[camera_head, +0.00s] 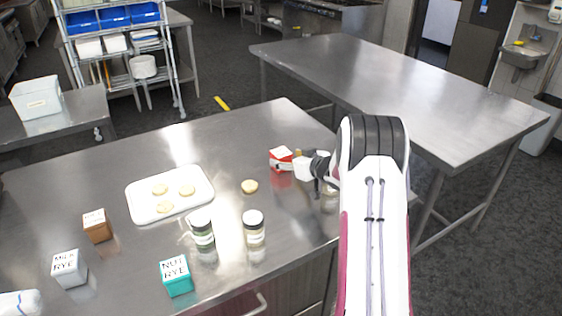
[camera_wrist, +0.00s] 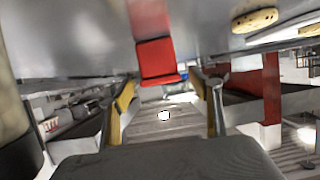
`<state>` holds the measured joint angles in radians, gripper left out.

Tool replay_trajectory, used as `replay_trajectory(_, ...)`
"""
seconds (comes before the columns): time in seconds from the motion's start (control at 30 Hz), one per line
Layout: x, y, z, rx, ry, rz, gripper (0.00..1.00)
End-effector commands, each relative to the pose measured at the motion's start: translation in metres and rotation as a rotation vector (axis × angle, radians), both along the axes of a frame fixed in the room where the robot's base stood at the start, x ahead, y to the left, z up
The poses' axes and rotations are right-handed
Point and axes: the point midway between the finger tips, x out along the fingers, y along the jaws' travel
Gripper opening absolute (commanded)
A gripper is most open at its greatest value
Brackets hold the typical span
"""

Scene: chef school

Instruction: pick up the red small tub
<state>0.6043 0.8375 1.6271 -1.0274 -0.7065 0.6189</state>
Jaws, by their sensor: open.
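The red small tub (camera_head: 281,158) stands on the steel table near its right end, red with a pale top. My gripper (camera_head: 305,165) is low over the table, just to the right of the tub, partly hidden by my arm. In the wrist view the tub (camera_wrist: 158,60) lies ahead of the fingertips, near the middle of the gap. My gripper (camera_wrist: 165,92) is open there, with one finger on each side of the gap. I cannot tell whether a fingertip touches the tub.
A cookie (camera_head: 250,186) lies left of the tub. Two jars (camera_head: 202,229) (camera_head: 254,229) stand nearer the front edge. A white tray (camera_head: 137,207) holds cookies. Brown (camera_head: 97,226), white (camera_head: 70,269) and teal (camera_head: 177,277) boxes stand at left and front. The table behind the tray is clear.

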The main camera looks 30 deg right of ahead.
Motion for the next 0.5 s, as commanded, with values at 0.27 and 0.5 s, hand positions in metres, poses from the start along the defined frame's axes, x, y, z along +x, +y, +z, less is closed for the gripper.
replay_trajectory(0.27,0.021,0.002,-0.010,0.000,0.001,0.001,0.62)
replay_trajectory(0.5,0.039,0.002,-0.016,-0.001,0.000,0.001,0.62)
